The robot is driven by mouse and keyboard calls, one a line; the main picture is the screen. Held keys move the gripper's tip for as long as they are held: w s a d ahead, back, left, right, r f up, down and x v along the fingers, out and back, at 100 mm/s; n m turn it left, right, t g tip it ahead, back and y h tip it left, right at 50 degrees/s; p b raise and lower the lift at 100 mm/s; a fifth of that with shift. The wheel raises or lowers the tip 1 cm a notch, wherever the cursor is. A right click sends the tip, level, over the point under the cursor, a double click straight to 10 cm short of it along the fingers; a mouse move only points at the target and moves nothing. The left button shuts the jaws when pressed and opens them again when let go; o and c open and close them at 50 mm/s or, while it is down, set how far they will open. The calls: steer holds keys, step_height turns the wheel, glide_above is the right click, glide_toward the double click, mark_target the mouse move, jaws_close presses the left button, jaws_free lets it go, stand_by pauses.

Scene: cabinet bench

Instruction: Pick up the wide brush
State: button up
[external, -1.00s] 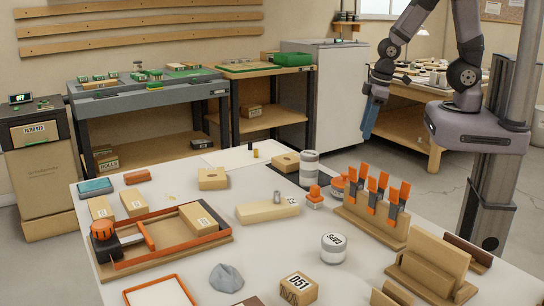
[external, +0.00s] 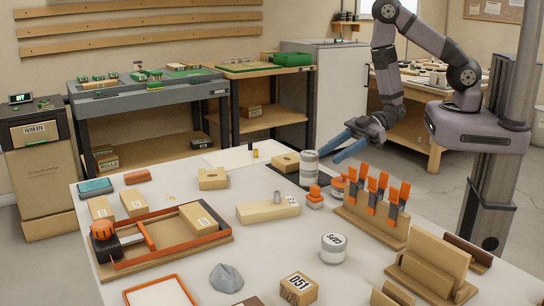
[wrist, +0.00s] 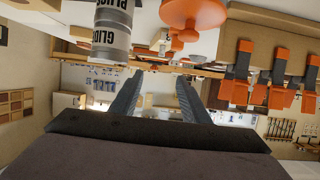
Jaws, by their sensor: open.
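A wooden rack (external: 368,226) at the right of the white table holds several upright tools with orange ends and dark grey parts (external: 383,183). They may be brushes; I cannot tell which one is the wide brush. They also show in the wrist view (wrist: 276,72), which looks upside down, at the right. My gripper (external: 328,155) is open and empty.
A grey labelled can (external: 309,168) and orange stamp-like pieces (external: 315,197) stand left of the rack. A can marked CAPS (external: 333,247) is in front. A wooden holder (external: 435,262) is at the right. An orange-edged tray (external: 165,250) is at the left.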

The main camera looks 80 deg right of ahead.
mark_target(317, 186)
steer(key=shift+n+g, duration=0.3)
steer(key=f, duration=0.1)
steer(key=s+a+f, duration=0.1)
steer(key=a+f, duration=0.1)
steer(key=shift+s+f+b, duration=0.3)
steer(key=shift+f+b, duration=0.05)
steer(key=shift+b, duration=0.05)
steer(key=shift+b+x, duration=0.55)
steer(key=shift+x, duration=0.55)
steer(key=shift+w+a+f+p, duration=0.1)
steer(key=shift+w+a+p, duration=0.15)
steer(key=shift+a+p, duration=0.1)
steer(key=shift+p+x, duration=0.75)
steer(key=shift+x, duration=1.4)
steer(key=shift+d+f, duration=0.1)
steer(key=shift+f, duration=0.05)
jaws_close()
